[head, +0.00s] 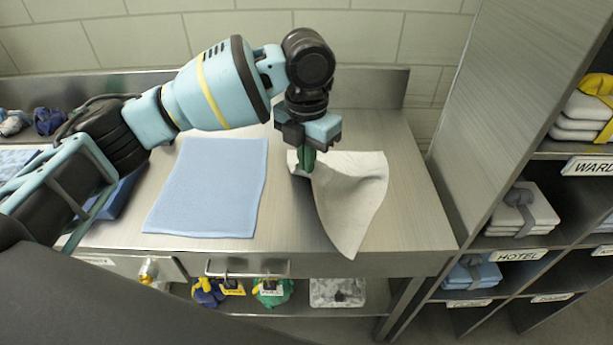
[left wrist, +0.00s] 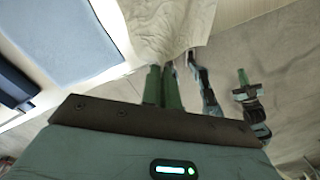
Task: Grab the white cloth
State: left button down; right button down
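The white cloth (head: 350,195) lies on the right part of the steel counter, with a corner drooping over the front edge. My left gripper (head: 304,162) points down at the cloth's left side. Its green fingers are close together with the cloth's edge gathered at their tips. In the left wrist view, the cloth (left wrist: 172,28) meets the tips of the left gripper's fingers (left wrist: 163,80). The exact pinch is partly hidden.
A blue cloth (head: 210,185) lies flat left of the white one. A labelled cubby shelf (head: 500,175) with folded cloths stands at the right. The counter's right end is clear.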

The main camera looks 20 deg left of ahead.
pick_arm(q)
notch_tip(320, 180, up, 28)
jog(key=shift+r, duration=0.15)
dwell(1.2)
